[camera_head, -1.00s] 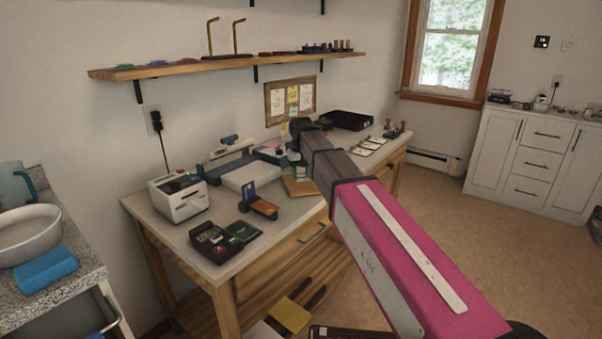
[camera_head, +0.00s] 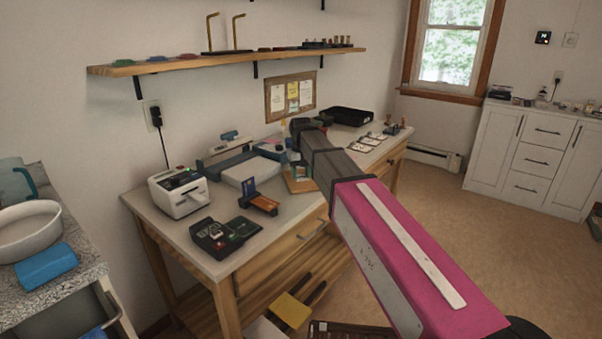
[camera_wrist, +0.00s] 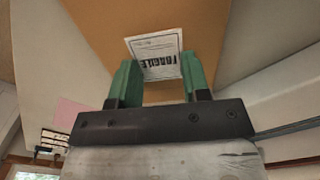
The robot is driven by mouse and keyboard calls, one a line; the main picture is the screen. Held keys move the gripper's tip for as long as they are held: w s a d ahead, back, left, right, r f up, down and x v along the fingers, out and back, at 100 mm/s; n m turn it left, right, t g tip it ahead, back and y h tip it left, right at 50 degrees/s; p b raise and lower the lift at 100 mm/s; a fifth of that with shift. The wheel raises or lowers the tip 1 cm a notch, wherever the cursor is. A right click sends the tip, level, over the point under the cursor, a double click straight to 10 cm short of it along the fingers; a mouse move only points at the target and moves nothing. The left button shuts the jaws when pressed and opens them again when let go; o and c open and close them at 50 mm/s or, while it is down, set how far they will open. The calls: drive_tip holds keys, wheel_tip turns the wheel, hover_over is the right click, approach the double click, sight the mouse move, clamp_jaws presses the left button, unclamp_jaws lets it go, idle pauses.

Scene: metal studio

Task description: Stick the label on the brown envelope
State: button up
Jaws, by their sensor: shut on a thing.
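The label (camera_wrist: 155,48), white with black print reading FRAGILE, shows in the wrist view. My gripper (camera_wrist: 158,66) has its green fingers on either side of the label's lower part and is shut on it. The brown envelope (camera_wrist: 205,35) lies behind the label. Whether the label touches the envelope or is just above it, I cannot tell. In the head view the envelope (camera_head: 298,186) is a small brown patch on the workbench, mostly hidden by my arm.
The workbench (camera_head: 222,268) also carries a white label printer (camera_head: 180,193), a black device (camera_head: 222,236), an orange-and-blue holder (camera_head: 260,201) and a scale-like flat unit (camera_head: 250,171). A black tray (camera_head: 352,116) stands at the back. Floor to the right is clear.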

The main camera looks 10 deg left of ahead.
drive_tip(key=o, duration=1)
drive_tip(key=shift+c, duration=0.2)
drive_tip(key=shift+r, duration=0.15)
wheel_tip(320, 180, up, 11)
drive_tip(key=shift+f, duration=0.2)
clamp_jaws()
